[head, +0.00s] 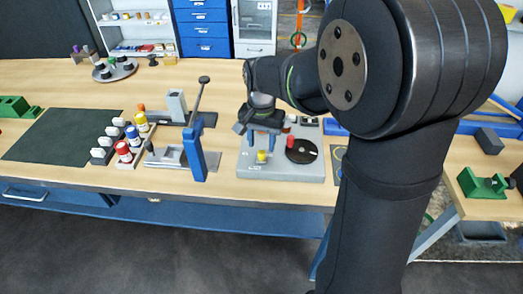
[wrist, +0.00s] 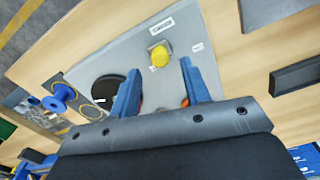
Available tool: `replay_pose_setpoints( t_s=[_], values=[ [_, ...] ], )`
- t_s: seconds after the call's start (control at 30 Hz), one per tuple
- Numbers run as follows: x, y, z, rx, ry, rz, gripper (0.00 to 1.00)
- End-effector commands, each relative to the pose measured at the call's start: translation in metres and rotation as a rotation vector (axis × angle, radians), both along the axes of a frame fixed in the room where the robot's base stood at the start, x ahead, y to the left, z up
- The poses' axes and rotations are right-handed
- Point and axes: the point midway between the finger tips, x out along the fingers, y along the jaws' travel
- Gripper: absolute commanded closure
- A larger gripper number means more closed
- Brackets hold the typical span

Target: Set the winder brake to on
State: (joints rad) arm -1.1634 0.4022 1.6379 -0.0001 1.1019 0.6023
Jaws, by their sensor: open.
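The winder (head: 240,170) is a grey plate on the bench, with a black disc (head: 303,150) at its right that has a small red part. A yellow knob (head: 262,156) stands near its front edge, beside white labels too small to read. In the wrist view the knob (wrist: 159,56) sits on a small grey block, and the black disc (wrist: 107,88) is partly behind a finger. My gripper (wrist: 160,66) is open with blue fingers, over the winder and apart from the knob. I cannot tell which control is the brake or its setting.
A blue upright post (head: 194,150) with a long black lever stands left of the winder. A green clamp-like part (head: 482,185) is at the right. Bare wood lies in front of the winder.

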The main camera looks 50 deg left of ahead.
Motion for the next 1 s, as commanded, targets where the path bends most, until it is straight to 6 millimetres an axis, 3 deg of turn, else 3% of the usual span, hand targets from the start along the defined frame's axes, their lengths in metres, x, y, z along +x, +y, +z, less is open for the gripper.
replay_pose_setpoints(
  t_s=[0.1, 0.23, 0.63, 0.83, 0.87, 1.0],
  values=[
    [0.0, -0.001, -0.021, -0.002, 0.001, 0.0, 0.57],
    [0.0, 0.0, -0.035, -0.001, 0.0, 0.0, 0.57],
    [0.0, 0.0, -0.042, 0.001, -0.001, 0.0, 0.57],
    [0.0, 0.0, -0.041, 0.001, -0.001, 0.0, 0.96],
    [0.0, 0.0, -0.041, 0.001, -0.001, 0.0, 1.0],
    [0.0, 0.0, -0.041, 0.001, -0.001, 0.0, 1.0]
  ],
)
